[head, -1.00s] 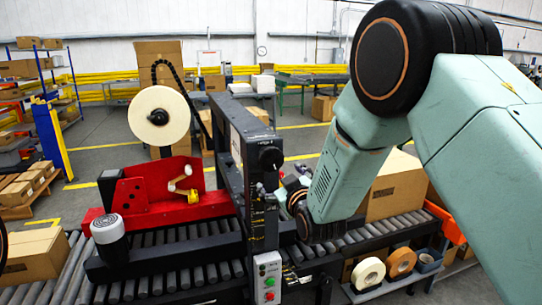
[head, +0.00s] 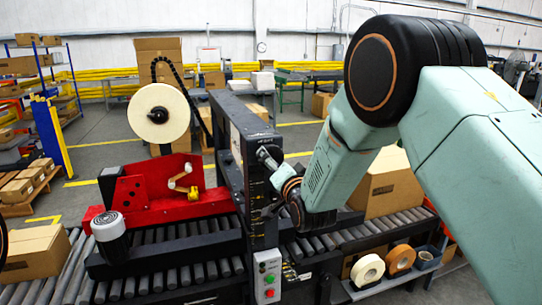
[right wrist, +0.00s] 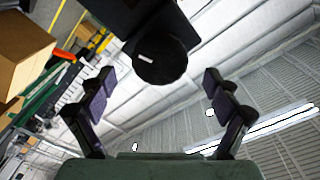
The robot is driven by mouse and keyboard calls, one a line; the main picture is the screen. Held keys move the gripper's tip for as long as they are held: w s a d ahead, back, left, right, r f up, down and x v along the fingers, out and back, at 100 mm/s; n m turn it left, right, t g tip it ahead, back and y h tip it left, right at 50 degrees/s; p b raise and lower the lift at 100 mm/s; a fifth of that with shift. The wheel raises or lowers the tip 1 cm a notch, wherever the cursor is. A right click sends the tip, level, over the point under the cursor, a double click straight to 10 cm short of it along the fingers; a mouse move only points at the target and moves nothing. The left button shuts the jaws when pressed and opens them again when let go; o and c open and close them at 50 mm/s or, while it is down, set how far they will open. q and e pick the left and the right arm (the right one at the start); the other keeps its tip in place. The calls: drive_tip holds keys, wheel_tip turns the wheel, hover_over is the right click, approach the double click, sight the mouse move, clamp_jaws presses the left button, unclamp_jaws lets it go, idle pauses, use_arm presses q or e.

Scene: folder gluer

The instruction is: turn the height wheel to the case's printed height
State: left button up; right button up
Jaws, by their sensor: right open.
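The height wheel is a round black knob (right wrist: 160,58) on a dark block in the right wrist view. My right gripper (right wrist: 158,80) is open, with one finger on each side of the picture and the knob ahead between them. Clear gaps show between the fingers and the knob. In the head view the right gripper (head: 270,163) is at the upper front of the black machine column (head: 228,135) and partly covers the knob. A cardboard case (head: 390,190) with dark print, too small to read, sits on the rollers behind my right arm. My left gripper is not seen.
A control box (head: 267,276) with buttons is below the wheel. A red taping unit (head: 150,190) with a tape roll stands left of the column. Tape rolls (head: 367,270) lie on a shelf at the front right. Another carton (head: 35,252) is at the left.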

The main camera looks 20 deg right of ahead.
drive_tip(key=shift+w+p, duration=0.5)
drive_tip(key=shift+w, duration=2.1)
drive_tip(key=c, duration=1.2)
